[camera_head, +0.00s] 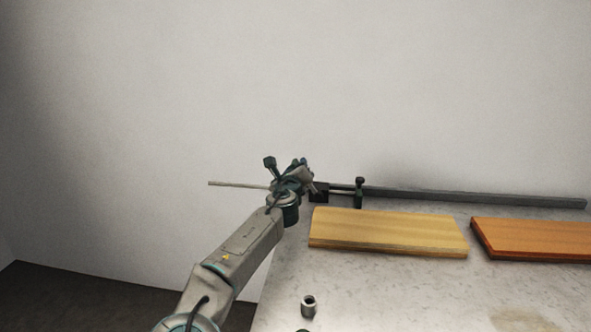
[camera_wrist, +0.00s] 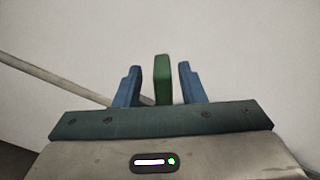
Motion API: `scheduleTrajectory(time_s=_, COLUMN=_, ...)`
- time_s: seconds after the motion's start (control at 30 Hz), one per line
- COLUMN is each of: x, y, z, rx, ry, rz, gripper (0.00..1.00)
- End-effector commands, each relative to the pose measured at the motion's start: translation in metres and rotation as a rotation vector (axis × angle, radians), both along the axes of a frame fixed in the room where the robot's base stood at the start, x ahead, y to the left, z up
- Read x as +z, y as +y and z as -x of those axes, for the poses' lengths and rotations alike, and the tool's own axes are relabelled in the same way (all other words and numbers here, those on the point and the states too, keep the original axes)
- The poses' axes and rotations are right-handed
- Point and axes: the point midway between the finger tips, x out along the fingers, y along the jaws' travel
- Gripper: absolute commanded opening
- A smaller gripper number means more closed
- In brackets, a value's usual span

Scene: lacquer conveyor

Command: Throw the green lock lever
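In the wrist view a green bar, the lock lever (camera_wrist: 162,78), stands upright between the two blue fingers of my gripper (camera_wrist: 158,72). The fingers are apart, with a gap showing on each side of the lever, so it is not squeezed. In the head view my gripper (camera_head: 296,174) is at the back left corner of the table, by the left end of a rail. A small dark green piece (camera_head: 269,162) sticks up beside it; I cannot tell whether this is the lever's end.
The grey rail (camera_head: 470,197) runs along the table's back edge, with a dark green clamp (camera_head: 359,192) on it. A thin pale rod (camera_head: 236,185) juts left past the table. A yellow board (camera_head: 388,232), an orange board (camera_head: 540,238) and a small metal cylinder (camera_head: 309,306) lie on the table (camera_head: 400,290).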

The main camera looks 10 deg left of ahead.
Motion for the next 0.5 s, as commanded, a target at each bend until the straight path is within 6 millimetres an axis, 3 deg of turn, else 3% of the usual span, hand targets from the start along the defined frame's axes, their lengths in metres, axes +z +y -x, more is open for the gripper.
scheduleTrajectory(time_s=0.27, x=-0.001, y=0.001, z=0.017, rx=0.001, ry=0.001, rz=0.0, gripper=0.36)
scheduleTrajectory(time_s=0.5, x=-0.001, y=0.002, z=0.064, rx=0.003, ry=0.0, rz=-0.001, gripper=0.36)
